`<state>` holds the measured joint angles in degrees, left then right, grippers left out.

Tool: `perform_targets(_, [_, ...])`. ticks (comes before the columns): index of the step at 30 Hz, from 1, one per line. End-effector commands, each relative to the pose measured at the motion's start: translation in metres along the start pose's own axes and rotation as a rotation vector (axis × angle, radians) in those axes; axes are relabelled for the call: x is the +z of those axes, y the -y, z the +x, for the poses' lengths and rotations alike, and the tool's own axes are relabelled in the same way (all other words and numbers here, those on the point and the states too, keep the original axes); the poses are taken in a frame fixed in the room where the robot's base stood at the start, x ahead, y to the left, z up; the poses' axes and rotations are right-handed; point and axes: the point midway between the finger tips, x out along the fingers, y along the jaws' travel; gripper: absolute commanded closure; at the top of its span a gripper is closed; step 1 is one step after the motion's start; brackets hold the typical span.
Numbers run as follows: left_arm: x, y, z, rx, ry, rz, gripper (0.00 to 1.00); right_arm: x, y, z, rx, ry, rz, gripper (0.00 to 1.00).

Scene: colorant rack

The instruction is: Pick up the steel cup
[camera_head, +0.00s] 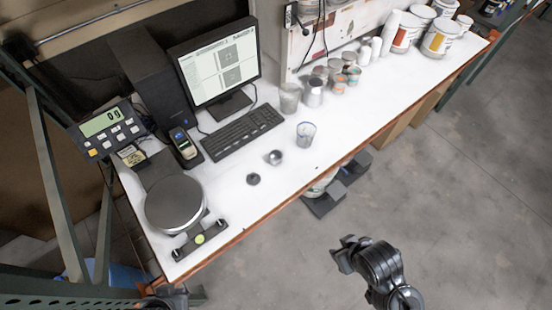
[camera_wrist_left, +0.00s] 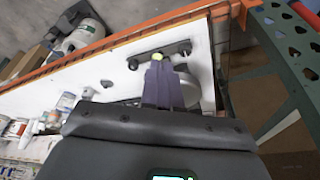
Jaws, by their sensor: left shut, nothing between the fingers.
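A small shiny steel cup (camera_head: 275,157) stands on the white bench, between a black round lid (camera_head: 253,179) and a clear cup with blue marks (camera_head: 305,134). A larger steel container (camera_head: 314,93) stands farther back among other cups. In the left wrist view, my left gripper (camera_wrist_left: 160,72) is shut and empty near the scale, apart from the cups. In the head view, only a dark part of my left arm shows at the bottom left edge. My right gripper (camera_head: 346,254) hangs over the floor beyond the bench's front edge, away from the cups; its finger opening is unclear.
A round scale plate (camera_head: 174,203) and a bar with a green level (camera_head: 199,239) occupy the bench's left end. A keyboard (camera_head: 241,131), monitor (camera_head: 217,65) and handheld device (camera_head: 184,145) stand behind. Paint cans (camera_head: 441,38) stand far right. The bench's front middle is mostly clear.

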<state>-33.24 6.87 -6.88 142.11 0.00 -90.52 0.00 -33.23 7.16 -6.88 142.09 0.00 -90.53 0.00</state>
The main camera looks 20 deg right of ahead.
Motion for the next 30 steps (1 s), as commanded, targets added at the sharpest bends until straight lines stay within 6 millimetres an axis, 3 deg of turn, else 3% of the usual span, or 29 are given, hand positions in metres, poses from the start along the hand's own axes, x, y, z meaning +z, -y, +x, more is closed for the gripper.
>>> perform_targets(2, [0.0000,0.0000,0.0000,0.000,0.000,0.000,0.86,-0.0002,0.0004,-0.0001,-0.001,0.000,0.002,0.57])
perform_targets(17, [0.0000,0.0000,0.0001,0.000,0.000,0.000,0.10,-0.0007,0.0020,-0.0002,-0.006,-0.002,0.008,0.57])
perform_targets(30, [-0.0026,0.0001,0.0003,-0.001,-0.013,0.080,0.09,-0.0003,0.0006,-0.0001,-0.002,-0.001,0.003,0.57])
